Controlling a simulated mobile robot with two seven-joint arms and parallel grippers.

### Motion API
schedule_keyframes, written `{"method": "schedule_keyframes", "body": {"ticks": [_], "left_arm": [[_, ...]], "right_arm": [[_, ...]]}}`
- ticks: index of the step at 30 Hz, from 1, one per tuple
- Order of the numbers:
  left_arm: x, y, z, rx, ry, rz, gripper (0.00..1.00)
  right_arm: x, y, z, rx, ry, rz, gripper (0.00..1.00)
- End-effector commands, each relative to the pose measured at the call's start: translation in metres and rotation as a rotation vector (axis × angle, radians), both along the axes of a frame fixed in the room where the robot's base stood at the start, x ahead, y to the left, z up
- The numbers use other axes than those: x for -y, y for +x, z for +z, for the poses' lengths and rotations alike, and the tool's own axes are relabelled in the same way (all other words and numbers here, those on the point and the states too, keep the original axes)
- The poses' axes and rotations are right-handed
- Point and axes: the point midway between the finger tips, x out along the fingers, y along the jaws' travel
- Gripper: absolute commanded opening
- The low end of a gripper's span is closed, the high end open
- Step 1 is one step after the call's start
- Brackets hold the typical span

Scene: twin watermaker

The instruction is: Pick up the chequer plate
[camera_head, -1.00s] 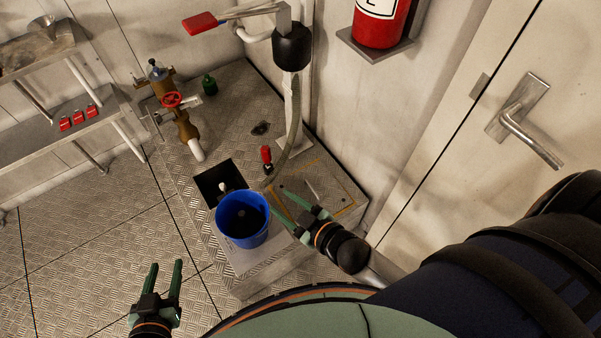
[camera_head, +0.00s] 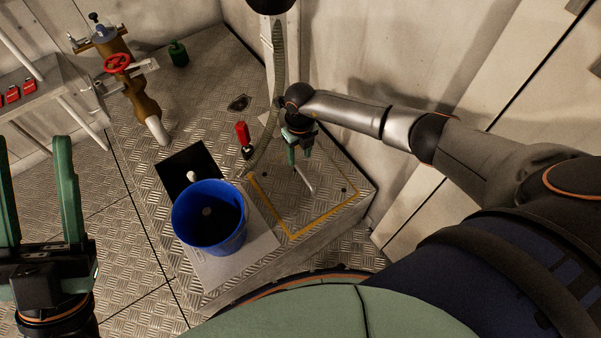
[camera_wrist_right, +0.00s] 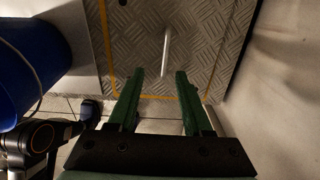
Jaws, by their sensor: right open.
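The chequer plate (camera_head: 290,207) is a patterned metal panel inside a yellow outline on the raised floor, lying flat. A thin pale bar handle (camera_head: 304,180) is on it. Both the plate (camera_wrist_right: 200,35) and the handle (camera_wrist_right: 165,52) show in the right wrist view. My right gripper (camera_head: 301,158) is open and points down over the plate, close to the handle. In the wrist view its fingers (camera_wrist_right: 155,75) are apart and empty, with the handle beyond their tips. My left gripper (camera_head: 38,140) is open and empty at the left edge, well away from the plate.
A blue bucket (camera_head: 238,238) stands left of the plate, beside a dark square opening (camera_head: 178,170). A red-handled valve (camera_head: 242,136) and a hose rise behind the plate. Walls stand close at the back and right. A brown pipe with a red handwheel (camera_head: 118,63) is at upper left.

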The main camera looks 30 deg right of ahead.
Motion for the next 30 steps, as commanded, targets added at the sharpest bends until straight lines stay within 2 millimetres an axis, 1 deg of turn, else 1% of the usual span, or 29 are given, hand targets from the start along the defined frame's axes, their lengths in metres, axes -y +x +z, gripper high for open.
{"method": "schedule_keyframes", "body": {"ticks": [1, 2, 5, 15, 18, 25, 29, 30], "left_arm": [[0.000, -0.002, -0.002, 0.008, 0.000, -0.003, 0.50], [0.001, -0.002, -0.003, 0.009, -0.001, -0.005, 0.50], [0.001, -0.002, -0.010, 0.004, -0.006, -0.011, 0.50], [0.005, 0.000, -0.057, -0.034, -0.038, -0.056, 0.50], [0.006, 0.001, -0.067, -0.044, -0.040, -0.061, 0.50], [0.006, 0.001, -0.074, -0.050, -0.040, -0.065, 0.50], [0.008, 0.001, -0.087, -0.049, -0.028, -0.061, 0.50], [0.008, 0.002, -0.092, -0.049, -0.025, -0.060, 0.50]], "right_arm": [[0.006, 0.002, -0.003, 0.002, -0.021, 0.000, 0.50], [0.007, 0.002, -0.004, 0.002, -0.027, 0.000, 0.50], [0.008, 0.002, -0.012, 0.001, -0.029, 0.000, 0.50], [0.007, 0.002, -0.061, 0.002, -0.024, 0.000, 0.50], [0.007, 0.001, -0.071, 0.002, -0.024, 0.001, 0.50], [0.007, -0.001, -0.079, 0.001, -0.022, 0.001, 0.50], [0.009, -0.005, -0.097, 0.001, -0.023, 0.001, 0.50], [0.009, -0.007, -0.104, 0.000, -0.023, 0.001, 0.50]]}}
